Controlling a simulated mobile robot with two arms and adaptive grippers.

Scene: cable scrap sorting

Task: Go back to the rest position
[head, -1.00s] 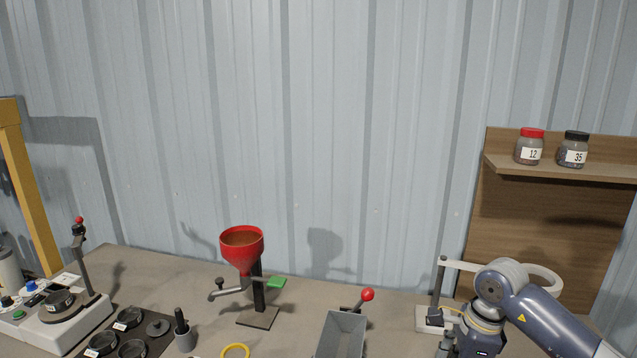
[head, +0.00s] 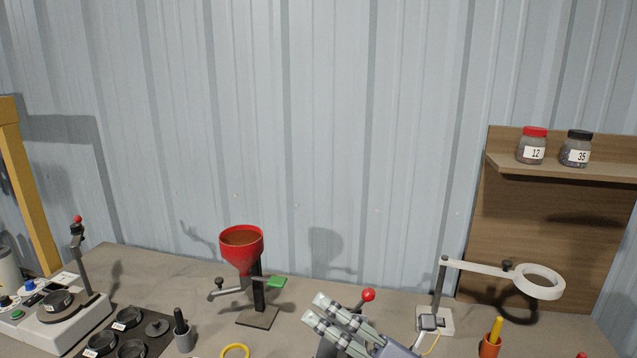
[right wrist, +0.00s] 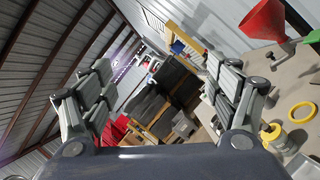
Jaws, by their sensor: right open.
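My right gripper (head: 316,309) is at the bottom centre of the head view, over the bench in front of the lever with the red ball. Its fingers point up and to the left. In the right wrist view my right gripper (right wrist: 160,95) has its fingers spread wide apart with nothing between them. Its own body hides most of the grey trough behind it in the head view. My left gripper is not in view.
A red funnel (head: 241,244) on a stand is left of the gripper. A ring lamp (head: 538,283) and an orange cup (head: 489,346) are at the right. A yellow ring (head: 235,351) lies at the front. Two jars, red-lidded (head: 532,147) and black-lidded (head: 575,150), stand on the shelf.

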